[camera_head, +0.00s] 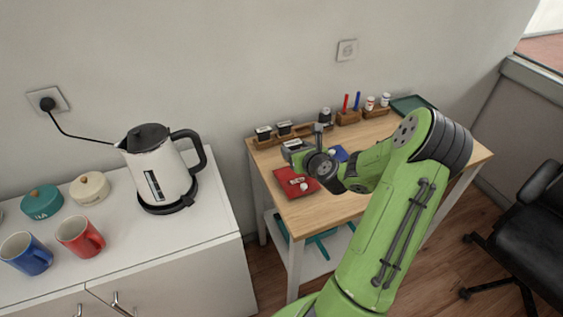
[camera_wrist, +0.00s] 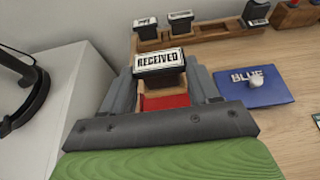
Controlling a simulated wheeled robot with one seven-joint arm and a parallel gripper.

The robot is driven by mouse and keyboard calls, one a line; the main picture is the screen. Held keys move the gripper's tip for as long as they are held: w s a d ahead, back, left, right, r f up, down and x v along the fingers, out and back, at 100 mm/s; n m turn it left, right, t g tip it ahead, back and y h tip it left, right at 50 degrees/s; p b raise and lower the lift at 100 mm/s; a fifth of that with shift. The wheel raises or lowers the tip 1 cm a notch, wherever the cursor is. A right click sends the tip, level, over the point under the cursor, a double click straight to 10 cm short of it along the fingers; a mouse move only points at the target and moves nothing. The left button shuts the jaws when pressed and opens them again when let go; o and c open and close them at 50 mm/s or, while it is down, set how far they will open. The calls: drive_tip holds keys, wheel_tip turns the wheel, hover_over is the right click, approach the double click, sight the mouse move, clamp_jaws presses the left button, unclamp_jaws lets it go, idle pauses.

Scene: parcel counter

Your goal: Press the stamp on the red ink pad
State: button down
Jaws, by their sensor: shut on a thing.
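My gripper (camera_head: 298,150) is shut on a stamp whose top label reads RECEIVED (camera_wrist: 160,62). The wrist view shows the label upright between the two grey fingers (camera_wrist: 163,84). In the head view, the red ink pad (camera_head: 283,184) lies on the left part of the wooden table, with a pale marking and a small white knob on it. My gripper is just behind it in the picture. In the wrist view, red shows between the fingers below the stamp; I cannot tell whether it is the pad. The stamp's underside is hidden, so contact cannot be told.
A blue pad (camera_wrist: 252,88) marked BLUE, with a white knob, lies right of my gripper. A wooden rack (camera_wrist: 215,33) with several stamps stands behind. Pens (camera_head: 346,103), small bottles (camera_head: 370,103) and a green tray (camera_head: 410,105) stand farther right. A kettle (camera_head: 158,170) stands on the white cabinet.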

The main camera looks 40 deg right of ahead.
wheel_tip(320, 180, down, 5)
drive_tip(key=b, duration=0.4)
drive_tip(key=shift+r+b, duration=0.15)
drive_tip(key=shift+b, duration=0.25)
drive_tip(key=shift+f, duration=0.4)
drive_tip(key=shift+f, duration=0.25)
wheel_tip(320, 180, up, 6)
drive_tip(key=p, duration=0.6)
drive_tip(key=shift+r+p, duration=0.2)
drive_tip(key=shift+p, duration=0.15)
drive_tip(key=shift+f, duration=0.1)
